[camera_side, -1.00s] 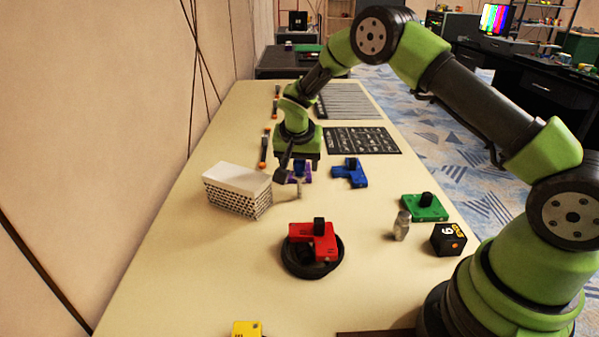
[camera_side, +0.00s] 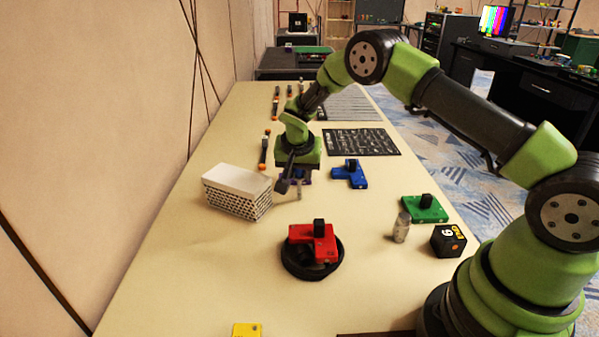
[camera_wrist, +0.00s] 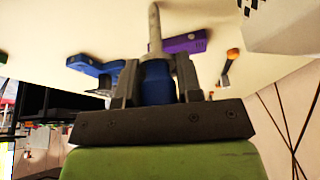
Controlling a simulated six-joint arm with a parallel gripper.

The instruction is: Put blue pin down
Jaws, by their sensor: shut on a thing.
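My gripper (camera_wrist: 157,70) is shut on the blue pin (camera_wrist: 157,84), which stands between its two grey fingers in the wrist view. In the side view my gripper (camera_side: 292,177) is low over the table, right of the white basket, and largely hides the pin. A thin grey peg (camera_wrist: 154,28) shows just beyond the pin in the wrist view, and also below my gripper in the side view (camera_side: 299,191). A purple piece (camera_wrist: 180,44) lies close behind the fingers. Whether the pin touches anything beneath is hidden.
The white basket (camera_side: 237,189) is close on the left. A blue piece (camera_side: 350,174) lies to the right. A red piece (camera_side: 313,241) on a black ring, a green piece (camera_side: 424,208), a bottle (camera_side: 401,228) and a black cube (camera_side: 448,239) stand nearer. The front left table is clear.

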